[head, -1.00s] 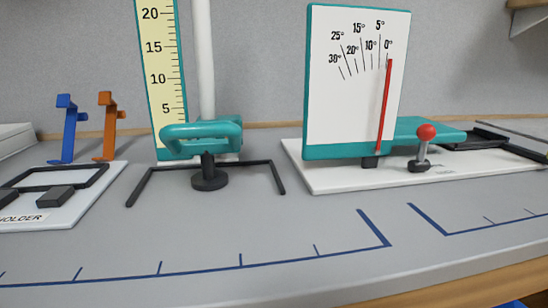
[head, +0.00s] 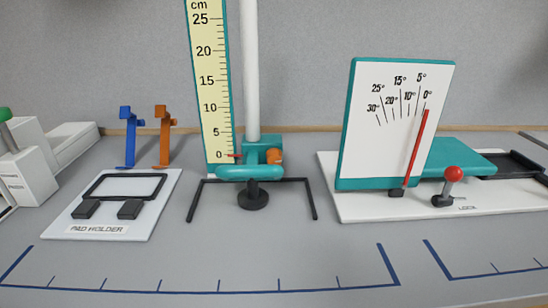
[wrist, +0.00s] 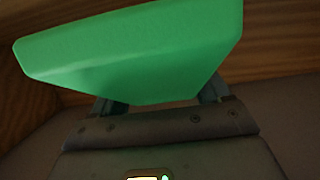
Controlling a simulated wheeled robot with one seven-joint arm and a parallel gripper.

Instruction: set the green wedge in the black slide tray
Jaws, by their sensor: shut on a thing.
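The green wedge (wrist: 140,50) fills the upper part of the wrist view. My gripper (wrist: 162,100) is shut on it, with a finger showing at each side of its lower edge. The wedge and gripper are not in the head view. In the head view a black tray-like part (head: 517,163) lies at the right, on the white base behind the teal block; its right end is cut off. I cannot tell for certain that it is the slide tray.
A dial board (head: 395,125) with a red pointer and a red-knobbed lever (head: 453,176) stand on the white base (head: 365,207). A ruler stand (head: 208,85), a pad holder (head: 155,222) and blue and orange clips stand further left. The front bench strip is clear.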

